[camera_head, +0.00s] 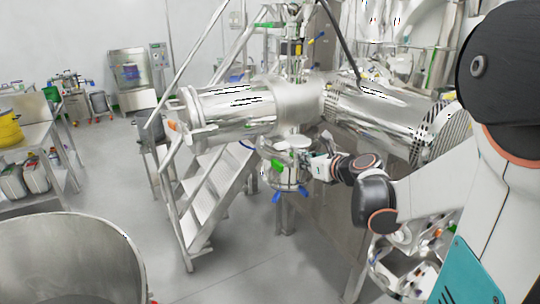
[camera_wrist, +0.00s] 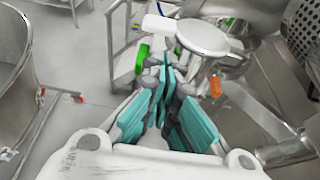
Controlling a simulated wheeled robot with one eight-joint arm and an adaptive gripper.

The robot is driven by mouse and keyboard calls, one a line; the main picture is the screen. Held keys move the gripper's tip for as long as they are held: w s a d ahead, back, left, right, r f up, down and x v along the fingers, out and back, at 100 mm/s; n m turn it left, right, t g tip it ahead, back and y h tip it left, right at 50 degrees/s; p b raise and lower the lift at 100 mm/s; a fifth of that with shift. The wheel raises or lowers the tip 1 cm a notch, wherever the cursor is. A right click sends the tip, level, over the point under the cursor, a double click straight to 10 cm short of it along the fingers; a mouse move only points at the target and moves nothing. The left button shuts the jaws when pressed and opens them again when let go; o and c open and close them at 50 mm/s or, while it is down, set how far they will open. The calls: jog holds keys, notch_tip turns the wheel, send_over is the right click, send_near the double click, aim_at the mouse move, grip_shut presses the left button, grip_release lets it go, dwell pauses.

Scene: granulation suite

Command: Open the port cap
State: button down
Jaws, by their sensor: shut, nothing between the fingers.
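A round, pale metal disc that looks like the port cap (camera_wrist: 203,38) is at the top of the wrist view, with a light handle at its left. A green handle (camera_wrist: 142,58) and an orange handle (camera_wrist: 215,86) show to either side below it. My gripper (camera_wrist: 172,68) is shut and empty, its teal-padded fingers pointing towards the disc; contact cannot be told. In the head view my gripper (camera_head: 308,166) is beside the right side of a metal outlet (camera_head: 284,178) with green and blue handles, under the large horizontal cylinder. The cap is hard to single out there.
Metal steps (camera_head: 205,205) stand left of the outlet. A big open steel vessel (camera_head: 75,262) fills the lower left. A ribbed cylinder (camera_head: 400,120) and frame lie close to my arm on the right. The floor (camera_head: 110,180) at left centre is clear.

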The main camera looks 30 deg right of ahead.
jog(key=x, duration=0.7)
jog(key=shift+w+f, duration=0.15)
jog(key=shift+w, duration=0.2)
jog(key=shift+a+r+m+y, duration=0.15)
jog(key=shift+r+m+y, duration=0.25)
jog(key=shift+r+m, duration=0.5)
jog(key=d+r+m+y+p, duration=0.1)
jog(key=d+r+m+p, duration=0.1)
jog(key=d+r, duration=1)
jog(key=shift+w+r+m+y, duration=0.2)
jog(key=shift+r+m+y, duration=0.2)
jog(key=shift+d, duration=0.2)
jog(key=shift+s, duration=0.1)
